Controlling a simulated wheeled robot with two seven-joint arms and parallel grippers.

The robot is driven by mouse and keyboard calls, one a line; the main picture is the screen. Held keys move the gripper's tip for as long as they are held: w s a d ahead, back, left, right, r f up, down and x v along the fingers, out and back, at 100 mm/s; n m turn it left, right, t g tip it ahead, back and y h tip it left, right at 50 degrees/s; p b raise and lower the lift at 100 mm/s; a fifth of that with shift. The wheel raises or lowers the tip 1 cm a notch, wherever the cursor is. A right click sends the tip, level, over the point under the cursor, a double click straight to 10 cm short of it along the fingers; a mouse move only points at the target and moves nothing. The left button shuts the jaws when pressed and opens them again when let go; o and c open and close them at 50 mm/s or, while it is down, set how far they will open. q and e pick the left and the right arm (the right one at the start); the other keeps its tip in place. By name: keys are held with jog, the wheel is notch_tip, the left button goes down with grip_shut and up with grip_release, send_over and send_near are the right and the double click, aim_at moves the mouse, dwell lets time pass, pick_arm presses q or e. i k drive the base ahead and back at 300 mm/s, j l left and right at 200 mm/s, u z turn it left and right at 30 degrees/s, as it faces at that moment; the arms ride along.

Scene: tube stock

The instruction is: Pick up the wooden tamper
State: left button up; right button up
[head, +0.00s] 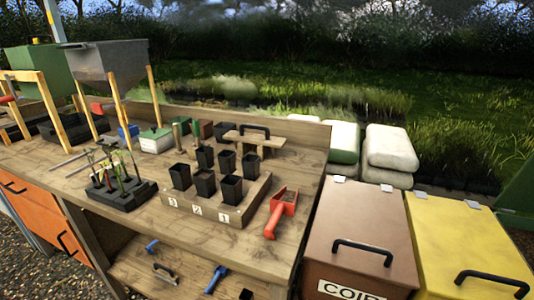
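I cannot tell for certain which piece is the wooden tamper. A light wooden board (272,142) with a dark arched handle on top stands at the back of the bench, behind the black pots, with short legs or pegs below it. A smaller piece with a dark handle (165,273) lies on the lower shelf. Small upright wooden-looking posts (177,136) stand left of the pots. Neither of my grippers is in view, and nothing is seen holding any of these pieces.
Several black pots (231,189) stand on a numbered wooden block (205,210). A red scoop (281,213) lies to its right, and a black seedling tray (122,196) to its left. Brown (357,228) and yellow (462,245) lidded bins stand right of the bench. Bare bench lies in front.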

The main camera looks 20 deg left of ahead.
aim_at(177, 135)
jog(key=u, duration=1.25)
